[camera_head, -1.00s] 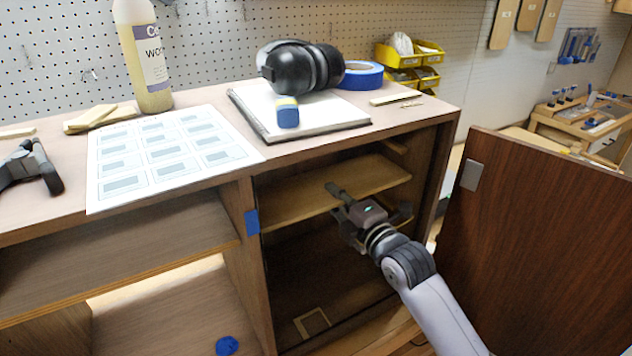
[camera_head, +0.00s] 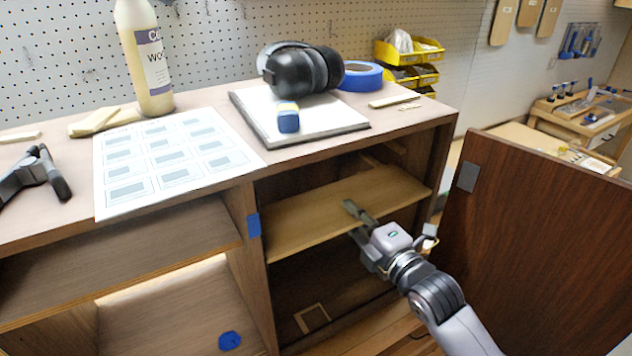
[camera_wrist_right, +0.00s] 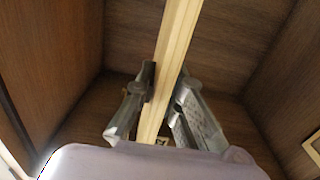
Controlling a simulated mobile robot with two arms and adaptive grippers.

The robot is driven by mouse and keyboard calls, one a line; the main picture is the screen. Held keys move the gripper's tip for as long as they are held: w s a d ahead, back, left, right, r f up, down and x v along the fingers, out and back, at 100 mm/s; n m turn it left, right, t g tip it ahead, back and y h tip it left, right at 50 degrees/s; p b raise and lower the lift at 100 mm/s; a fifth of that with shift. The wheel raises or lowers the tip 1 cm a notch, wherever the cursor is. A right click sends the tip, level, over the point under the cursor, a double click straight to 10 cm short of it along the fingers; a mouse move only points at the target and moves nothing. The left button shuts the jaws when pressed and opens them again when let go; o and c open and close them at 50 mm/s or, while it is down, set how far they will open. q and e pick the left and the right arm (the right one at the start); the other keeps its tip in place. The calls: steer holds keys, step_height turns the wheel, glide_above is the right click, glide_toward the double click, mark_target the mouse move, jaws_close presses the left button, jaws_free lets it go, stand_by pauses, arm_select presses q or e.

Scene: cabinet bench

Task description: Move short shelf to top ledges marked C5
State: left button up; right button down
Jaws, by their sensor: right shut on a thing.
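The short shelf (camera_head: 315,218) is a light wood board inside the open right cabinet bay, below the bench top. Its front edge sticks forward in the opening, and it looks slightly tilted. My right gripper (camera_head: 358,224) is shut on its front edge, right of the middle. In the right wrist view, the shelf's pale edge (camera_wrist_right: 178,45) runs between the two fingers (camera_wrist_right: 160,105). A small wood ledge (camera_head: 395,146) shows on the bay's right wall above the shelf. No C5 mark is readable.
The brown cabinet door (camera_head: 545,240) stands open at the right, near my right arm. The bench top holds a printed sheet (camera_head: 170,160), a clipboard (camera_head: 330,120), ear muffs (camera_head: 300,72), blue tape (camera_head: 360,75) and a bottle (camera_head: 148,60). A small frame (camera_head: 312,318) lies below the shelf.

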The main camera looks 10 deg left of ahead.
steer(key=shift+p+v, duration=0.55)
steer(key=shift+v, duration=2.15)
steer(key=shift+r, duration=0.15)
step_height(320, 180, up, 8)
steer(key=p, duration=0.7)
steer(key=shift+r+p, duration=0.25)
steer(key=shift+p, duration=0.1)
steer(key=shift+w+a, duration=0.1)
steer(key=shift+w, duration=0.1)
steer(key=shift+b+x, duration=0.35)
steer(key=shift+x, duration=2.5)
steer(key=shift+f+b+x, duration=0.15)
steer(key=shift+b+x, duration=0.45)
steer(key=shift+x, duration=1.2)
steer(key=shift+f+b+x, duration=0.15)
steer(key=shift+b+x, duration=0.4)
steer(key=shift+x, duration=1.25)
steer(key=shift+s, duration=0.1)
